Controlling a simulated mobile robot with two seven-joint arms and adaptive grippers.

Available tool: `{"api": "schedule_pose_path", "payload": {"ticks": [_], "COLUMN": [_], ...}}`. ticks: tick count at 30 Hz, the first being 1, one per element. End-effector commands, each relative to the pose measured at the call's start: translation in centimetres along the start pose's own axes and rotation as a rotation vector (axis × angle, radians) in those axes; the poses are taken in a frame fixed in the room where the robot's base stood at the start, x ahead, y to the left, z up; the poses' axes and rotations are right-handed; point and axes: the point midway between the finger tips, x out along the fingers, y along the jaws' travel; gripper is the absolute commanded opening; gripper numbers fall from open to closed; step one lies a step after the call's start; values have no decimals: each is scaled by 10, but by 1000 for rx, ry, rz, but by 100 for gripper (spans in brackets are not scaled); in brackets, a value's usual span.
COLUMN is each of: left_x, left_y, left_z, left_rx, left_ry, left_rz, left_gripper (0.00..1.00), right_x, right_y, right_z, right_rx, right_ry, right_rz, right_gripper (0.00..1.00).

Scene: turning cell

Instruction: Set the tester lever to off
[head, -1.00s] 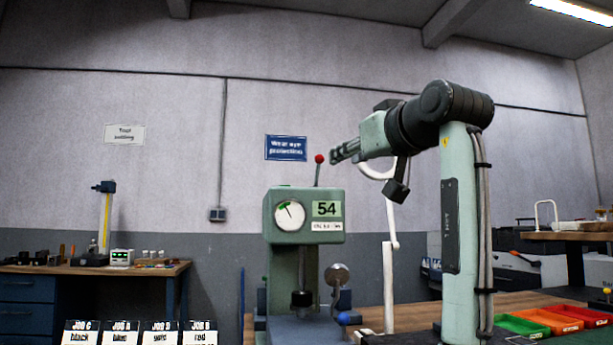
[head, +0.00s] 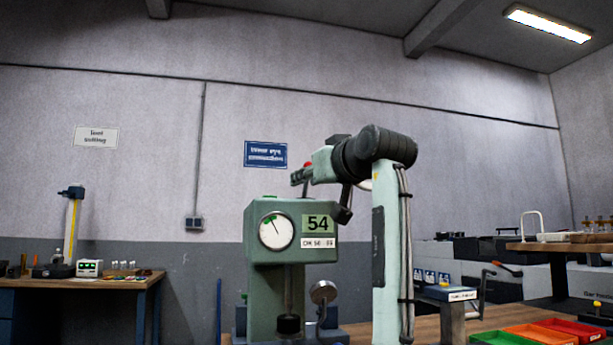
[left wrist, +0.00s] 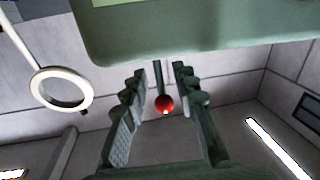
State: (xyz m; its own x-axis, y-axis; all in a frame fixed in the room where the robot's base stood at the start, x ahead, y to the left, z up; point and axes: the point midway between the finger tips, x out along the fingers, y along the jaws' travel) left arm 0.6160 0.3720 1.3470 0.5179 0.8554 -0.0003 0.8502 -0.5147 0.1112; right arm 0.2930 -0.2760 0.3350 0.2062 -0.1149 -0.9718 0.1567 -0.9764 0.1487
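The tester is a green machine (head: 262,250) in the middle of the head view, with a round dial and a 54 sign. Its lever has a red knob (head: 308,165) above the top, partly hidden by my left gripper (head: 299,177). In the left wrist view the red knob (left wrist: 165,104) and its thin dark rod lie between the open fingers of my left gripper (left wrist: 160,78). There is a gap on both sides and no contact shows. My right gripper is not in view.
A bench (head: 100,282) with a height gauge (head: 71,225) stands at the left. Green, orange and red trays (head: 560,328) lie at the lower right. A white ring (left wrist: 61,88) shows in the left wrist view, left of the fingers.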

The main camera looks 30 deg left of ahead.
Motion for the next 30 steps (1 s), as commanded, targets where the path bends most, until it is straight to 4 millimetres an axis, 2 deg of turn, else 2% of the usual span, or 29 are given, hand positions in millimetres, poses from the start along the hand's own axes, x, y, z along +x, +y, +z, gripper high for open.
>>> {"api": "schedule_pose_path", "payload": {"ticks": [3,11,18,30], "left_x": [8,9,9,8], "left_y": [0,0,0,0], "left_z": [0,0,0,0], "left_rx": [0,0,0,0], "left_ry": [-1,-1,0,0], "left_rz": [0,1,1,1], "left_gripper": [28,28,0,0], "right_x": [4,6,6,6], "right_y": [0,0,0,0], "right_z": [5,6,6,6], "right_rx": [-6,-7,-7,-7], "right_ry": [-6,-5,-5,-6], "right_rz": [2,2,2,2], "right_gripper": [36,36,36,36]}}
